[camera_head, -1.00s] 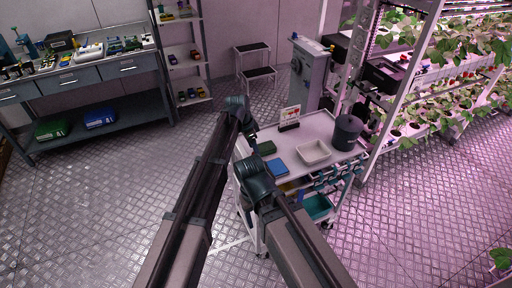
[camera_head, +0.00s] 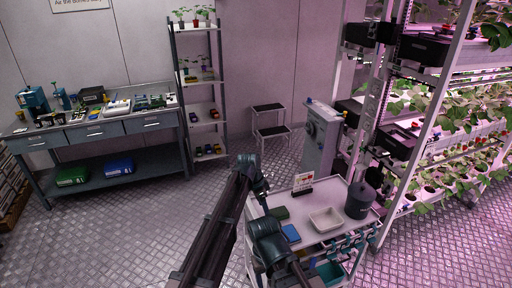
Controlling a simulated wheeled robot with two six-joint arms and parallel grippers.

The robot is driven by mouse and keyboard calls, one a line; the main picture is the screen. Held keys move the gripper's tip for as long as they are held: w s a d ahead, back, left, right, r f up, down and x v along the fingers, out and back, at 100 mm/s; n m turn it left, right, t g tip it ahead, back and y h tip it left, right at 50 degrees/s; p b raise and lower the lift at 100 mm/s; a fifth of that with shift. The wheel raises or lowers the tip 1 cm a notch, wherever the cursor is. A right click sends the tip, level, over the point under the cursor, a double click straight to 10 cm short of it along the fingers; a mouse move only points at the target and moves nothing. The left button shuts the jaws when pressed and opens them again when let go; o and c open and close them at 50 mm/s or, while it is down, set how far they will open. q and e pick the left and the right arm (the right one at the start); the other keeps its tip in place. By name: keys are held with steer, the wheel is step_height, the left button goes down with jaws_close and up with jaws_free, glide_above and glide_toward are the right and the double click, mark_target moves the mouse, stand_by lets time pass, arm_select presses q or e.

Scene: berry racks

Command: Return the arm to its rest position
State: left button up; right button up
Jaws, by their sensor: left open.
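My left arm (camera_head: 218,232) rises from the bottom and bends at a joint over the near left corner of the trolley. My left gripper (camera_head: 264,203) is small, dark and open beyond that bend, beside the trolley's left end, partly hidden by my arm links. It holds nothing that I can see. My right arm (camera_head: 268,240) shows as a dark joint and link in front of the trolley. My right gripper is not in view.
The trolley (camera_head: 340,206) carries a white tray (camera_head: 326,220), dark canister (camera_head: 360,199), blue item (camera_head: 291,233), green item (camera_head: 279,213) and sign (camera_head: 303,186). A workbench (camera_head: 110,165) stands left, plant racks (camera_head: 450,130) right. Metal floor (camera_head: 130,235) at left is clear.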

arm_select(q)
steer(key=s+a+f+n+y, duration=0.1)
steer(key=s+a+n+y, duration=0.2)
steer(key=s+a+n, duration=1.55)
steer(key=s+d+f+m+g+b, duration=0.1)
steer(key=s+d+f+m+b, duration=0.5)
steer(key=s+f+m+b, duration=0.2)
steer(key=s+f+b, duration=0.1)
steer(key=s+b, duration=0.1)
steer(key=shift+s+d+f+y, duration=0.25)
steer(key=shift+s+d+y, duration=0.1)
steer(key=shift+d+y, duration=0.05)
